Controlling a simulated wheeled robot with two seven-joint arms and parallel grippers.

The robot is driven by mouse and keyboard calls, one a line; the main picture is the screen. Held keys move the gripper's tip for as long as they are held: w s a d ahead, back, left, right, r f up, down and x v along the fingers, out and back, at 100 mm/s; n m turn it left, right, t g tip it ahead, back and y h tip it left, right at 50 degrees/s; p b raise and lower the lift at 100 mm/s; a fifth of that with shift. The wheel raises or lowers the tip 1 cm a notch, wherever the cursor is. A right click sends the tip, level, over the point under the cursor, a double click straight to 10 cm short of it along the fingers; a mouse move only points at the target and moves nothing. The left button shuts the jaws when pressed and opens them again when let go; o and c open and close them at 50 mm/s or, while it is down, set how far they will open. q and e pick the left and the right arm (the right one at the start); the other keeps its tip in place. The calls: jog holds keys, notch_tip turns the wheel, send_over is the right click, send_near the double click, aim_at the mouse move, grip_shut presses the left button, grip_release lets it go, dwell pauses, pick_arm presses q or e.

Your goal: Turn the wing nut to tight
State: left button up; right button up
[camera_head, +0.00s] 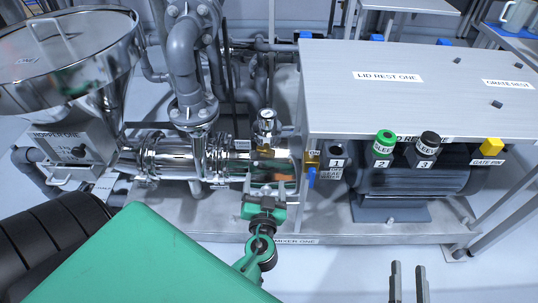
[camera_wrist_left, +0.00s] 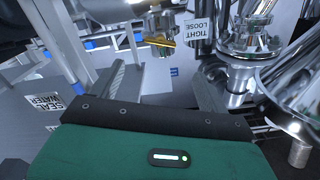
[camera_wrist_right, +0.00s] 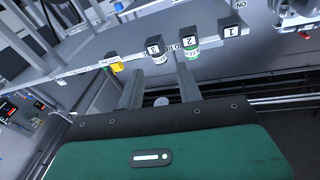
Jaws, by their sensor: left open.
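A brass-coloured piece (camera_wrist_left: 158,42), which looks like the wing nut, shows in the left wrist view beside an upside-down label (camera_wrist_left: 203,33) reading TIGHT and LOOSE. I cannot tell which way the wings point. My right gripper (camera_head: 409,268) is open and empty, low at the front right.
Clamped flanges (camera_head: 215,150) and a hopper (camera_head: 70,55) are at the left.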

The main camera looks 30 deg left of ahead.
aim_at(267, 152)
pick_arm(q)
jog(key=p+x, duration=0.1)
jog(key=x, duration=0.7)
jog(key=shift+w+a+r+p, duration=0.1)
jog(key=shift+w+r+p, duration=0.05)
jog(key=shift+w+p, duration=0.2)
jog(key=x, duration=0.3)
jog(key=shift+w+a, duration=0.15)
jog(key=shift+w, duration=0.15)
jog(key=shift+w+a, duration=0.35)
jog(key=shift+w, duration=0.15)
pick_arm(e)
jog(key=s+a+f+g, duration=0.1)
jog(key=s+f+g, duration=0.2)
jog(key=f+g, duration=0.2)
jog(key=shift+s+f+g+h, duration=0.3)
jog(key=shift+s+f+h, duration=0.1)
jog(key=shift+f, duration=0.85)
pick_arm(q)
jog(key=c, duration=1)
pick_arm(e)
jog(key=shift+w, duration=0.1)
